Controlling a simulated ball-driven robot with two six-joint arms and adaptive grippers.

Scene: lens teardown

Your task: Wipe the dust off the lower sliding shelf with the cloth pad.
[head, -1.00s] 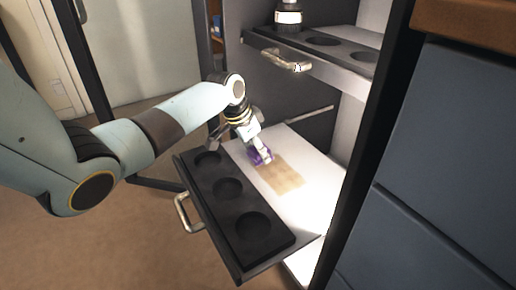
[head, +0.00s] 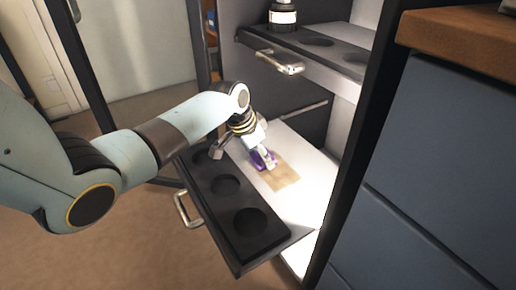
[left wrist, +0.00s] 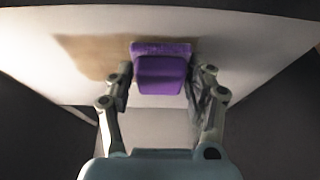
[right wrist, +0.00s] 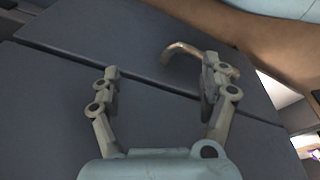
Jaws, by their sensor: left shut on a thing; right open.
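The lower sliding shelf (head: 310,192) is pulled out of the cabinet, its white surface bare apart from a tan dust patch (head: 285,183). The purple cloth pad (head: 259,160) is at the patch's far left edge. My left gripper (head: 264,154) is shut on the pad. In the left wrist view the pad (left wrist: 161,72) sits between the fingertips, against or just over the white surface, and the dust (left wrist: 92,52) lies beside it. Whether it touches is hard to tell. My right gripper (right wrist: 160,90) is open and empty in the right wrist view, before grey drawer fronts.
A black holder (head: 226,185) with round recesses lines the shelf's front, with a metal handle (head: 186,209) outside. An upper shelf (head: 310,62) carries a lens (head: 283,16) overhead. Blue-grey drawers (head: 450,150) stand at right; a curved handle (right wrist: 190,50) is near my right gripper.

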